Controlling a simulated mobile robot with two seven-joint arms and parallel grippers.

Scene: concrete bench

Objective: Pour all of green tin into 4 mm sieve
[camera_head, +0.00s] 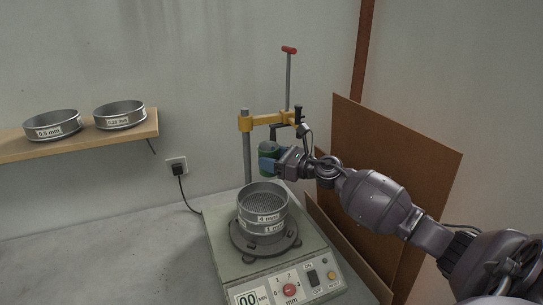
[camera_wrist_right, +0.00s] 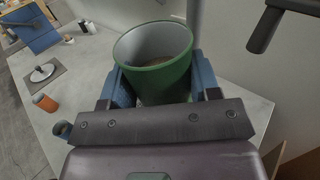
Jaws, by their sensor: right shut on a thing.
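The green tin (camera_head: 268,158) is held upright by my right gripper (camera_head: 272,164), above and slightly behind the sieve stack. The right wrist view shows the green tin (camera_wrist_right: 160,75) between the blue fingers, with brownish contents low inside. The 4 mm sieve (camera_head: 262,197) sits on top of the 1 mm sieve (camera_head: 263,226) on the shaker. Its mesh shows from above, and I see no material on it. My left gripper is not in view.
The shaker (camera_head: 225,246) has a post and a yellow clamp arm (camera_head: 268,121) behind the tin. A wooden shelf (camera_head: 90,142) at left holds 0.5 mm (camera_head: 52,124) and 0.25 mm (camera_head: 119,114) sieves. A brown board (camera_head: 405,170) leans at right. Bench space at left is clear.

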